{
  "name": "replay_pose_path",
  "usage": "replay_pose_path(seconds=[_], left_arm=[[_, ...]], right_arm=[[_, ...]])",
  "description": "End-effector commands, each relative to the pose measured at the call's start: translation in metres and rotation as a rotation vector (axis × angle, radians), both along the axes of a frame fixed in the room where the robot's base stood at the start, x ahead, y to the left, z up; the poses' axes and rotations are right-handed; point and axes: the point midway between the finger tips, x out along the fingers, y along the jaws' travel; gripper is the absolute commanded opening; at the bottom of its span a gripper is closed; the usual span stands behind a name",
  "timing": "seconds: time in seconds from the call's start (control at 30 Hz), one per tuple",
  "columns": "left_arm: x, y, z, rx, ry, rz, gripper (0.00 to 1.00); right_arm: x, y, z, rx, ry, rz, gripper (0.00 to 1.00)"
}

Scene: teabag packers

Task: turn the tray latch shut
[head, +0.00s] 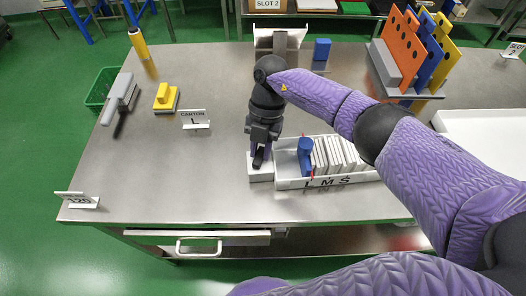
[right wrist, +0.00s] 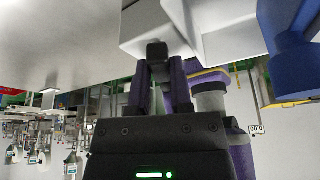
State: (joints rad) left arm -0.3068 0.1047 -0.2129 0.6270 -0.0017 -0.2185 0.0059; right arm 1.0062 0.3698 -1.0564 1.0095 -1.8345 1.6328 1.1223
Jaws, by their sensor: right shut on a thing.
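The white tray (head: 335,180) sits near the table's front edge, marked L M S on its front wall. It holds a row of upright white packets (head: 338,155) and a blue piece (head: 305,158) at its left end. A white block (head: 260,173) adjoins the tray's left end, with the small dark latch (head: 258,163) on it. My right gripper (head: 261,153) points down over this block and is shut on the latch. In the right wrist view the gripper (right wrist: 157,70) closes around the dark latch (right wrist: 157,50) beside the white block (right wrist: 145,30). My left gripper is out of view.
A yellow block (head: 164,95) and a CANTON sign (head: 194,120) stand to the left. A blue block (head: 322,48) and a rack of coloured boards (head: 410,50) stand behind. A drawer handle (head: 199,247) shows below the front edge.

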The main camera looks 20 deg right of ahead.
Motion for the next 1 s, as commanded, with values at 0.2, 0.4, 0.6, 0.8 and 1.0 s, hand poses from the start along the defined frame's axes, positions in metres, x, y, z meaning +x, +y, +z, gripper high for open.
replay_pose_path(seconds=[0.2, 0.4, 0.6, 0.8, 1.0], left_arm=[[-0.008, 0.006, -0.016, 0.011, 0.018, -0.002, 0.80], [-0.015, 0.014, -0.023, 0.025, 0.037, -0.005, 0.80], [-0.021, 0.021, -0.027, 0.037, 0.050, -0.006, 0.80], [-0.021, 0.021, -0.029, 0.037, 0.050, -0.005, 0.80], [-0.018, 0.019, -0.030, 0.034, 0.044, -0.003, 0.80]], right_arm=[[0.002, 0.004, -0.003, -0.001, 0.001, 0.175, 0.00], [0.003, 0.007, -0.002, -0.001, 0.001, 0.298, 0.00], [0.004, 0.008, -0.001, -0.001, 0.001, 0.375, 0.00], [0.004, 0.009, -0.001, -0.001, 0.001, 0.412, 0.00], [0.004, 0.009, 0.000, -0.001, 0.000, 0.421, 0.00]])
